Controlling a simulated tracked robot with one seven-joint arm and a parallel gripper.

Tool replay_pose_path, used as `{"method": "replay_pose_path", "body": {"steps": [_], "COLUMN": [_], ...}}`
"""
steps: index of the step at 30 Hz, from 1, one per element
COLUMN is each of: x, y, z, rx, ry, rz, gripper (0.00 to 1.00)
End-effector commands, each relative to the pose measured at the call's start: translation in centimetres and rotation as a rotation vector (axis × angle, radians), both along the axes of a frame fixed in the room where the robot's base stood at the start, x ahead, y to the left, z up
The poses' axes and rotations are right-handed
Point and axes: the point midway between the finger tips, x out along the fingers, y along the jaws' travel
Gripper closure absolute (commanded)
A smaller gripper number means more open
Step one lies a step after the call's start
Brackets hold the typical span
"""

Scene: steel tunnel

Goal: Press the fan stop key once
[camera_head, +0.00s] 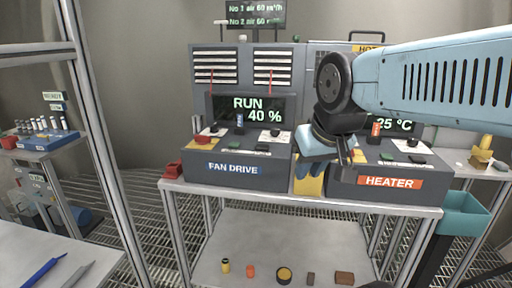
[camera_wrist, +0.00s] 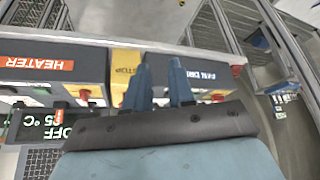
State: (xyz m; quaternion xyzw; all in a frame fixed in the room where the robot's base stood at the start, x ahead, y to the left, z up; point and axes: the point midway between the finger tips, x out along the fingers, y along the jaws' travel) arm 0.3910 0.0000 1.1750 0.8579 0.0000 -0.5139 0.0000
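The FAN DRIVE box (camera_head: 237,168) stands on the bench, its screen (camera_head: 250,108) reading RUN 40 %. A red button (camera_head: 203,139), a green key (camera_head: 262,148) and black controls are on its top; I cannot read which is the fan stop key. My gripper (camera_head: 308,168) points down at a yellow box (camera_head: 310,186) between FAN DRIVE and HEATER. Contact with the yellow box cannot be told.
The HEATER box (camera_head: 388,182) is close on the right, its screen showing 25 °C. A red block (camera_head: 173,170) lies left of FAN DRIVE. A teal bin (camera_head: 464,212) hangs at the bench's right end. Small items lie on the lower shelf (camera_head: 300,252). A rack post (camera_head: 105,140) stands left.

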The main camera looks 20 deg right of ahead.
Motion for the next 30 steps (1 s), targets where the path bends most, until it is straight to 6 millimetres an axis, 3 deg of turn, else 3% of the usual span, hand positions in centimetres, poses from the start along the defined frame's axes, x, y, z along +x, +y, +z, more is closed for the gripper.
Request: {"method": "replay_pose_path", "body": {"steps": [7, 30], "x": [0.0, 0.0], "y": [0.0, 0.0], "z": [0.0, 0.0], "rx": [0.0, 0.0], "ry": [0.0, 0.0], "rz": [0.0, 0.0], "gripper": [1.0, 1.0]}}
